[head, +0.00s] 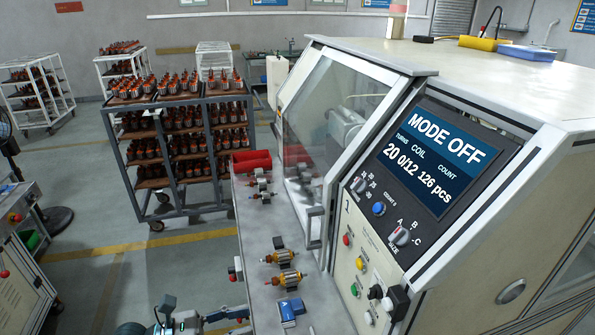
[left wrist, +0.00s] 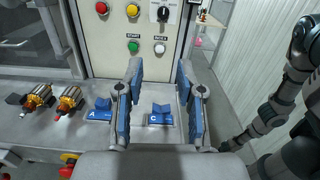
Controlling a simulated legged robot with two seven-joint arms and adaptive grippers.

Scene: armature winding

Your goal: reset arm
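My left gripper (left wrist: 160,75) is open and empty in the left wrist view. Its two blue-padded fingers stand apart, with the blue block marked C (left wrist: 160,115) showing between them. The blue block marked A (left wrist: 100,113) sits to the left of the fingers. Grey parts of my left arm (head: 185,322) show at the bottom edge of the head view, but its fingertips are unclear there. My right gripper cannot be made out; a dark grey arm of mine shows at the right of the left wrist view.
The winding machine's screen (head: 430,155) reads MODE OFF, coil 0/12, count 126 pcs. Buttons and a knob (left wrist: 163,14) are on the panel beyond my left gripper. A rack of armatures (head: 185,140) stands left of the ledge.

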